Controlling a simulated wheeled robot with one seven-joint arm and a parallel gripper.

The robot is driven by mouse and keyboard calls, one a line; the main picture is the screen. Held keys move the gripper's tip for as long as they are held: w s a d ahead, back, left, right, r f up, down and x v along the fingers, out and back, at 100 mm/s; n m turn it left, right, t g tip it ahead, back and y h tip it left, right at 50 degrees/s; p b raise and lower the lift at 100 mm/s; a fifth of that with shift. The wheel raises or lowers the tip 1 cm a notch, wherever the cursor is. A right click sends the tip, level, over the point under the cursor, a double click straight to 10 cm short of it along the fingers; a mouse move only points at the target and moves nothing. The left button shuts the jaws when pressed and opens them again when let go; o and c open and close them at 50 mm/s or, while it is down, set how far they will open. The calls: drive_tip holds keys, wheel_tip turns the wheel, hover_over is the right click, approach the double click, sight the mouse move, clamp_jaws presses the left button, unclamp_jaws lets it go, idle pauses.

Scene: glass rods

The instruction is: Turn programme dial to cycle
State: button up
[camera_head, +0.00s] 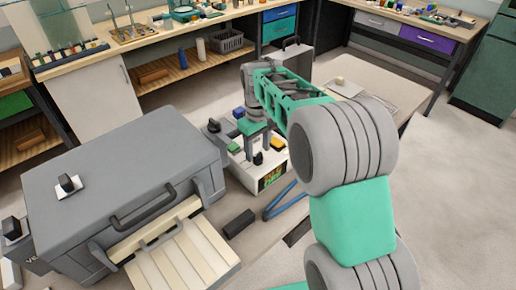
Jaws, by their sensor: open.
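A white device (238,166) stands on the workbench, with a small lit display (271,177) at its front. A black dial (258,158) stands up on its top, beside the display. My gripper (257,150) points down over this device, its two grey fingers apart near the dial. I cannot tell whether the fingers touch the dial or which way the dial points. My arm comes in from the right and hides part of the device's far side.
A large grey case (120,165) with a black knob (68,184) on top stands at left, its pale ribbed drawer (180,262) pulled out. A dark block (239,223) and blue tongs (282,200) lie in front of the device. Green (234,147) and yellow (278,143) pieces sit near the gripper.

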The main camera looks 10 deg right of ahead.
drive_tip(key=shift+f, duration=0.5)
clamp_jaws()
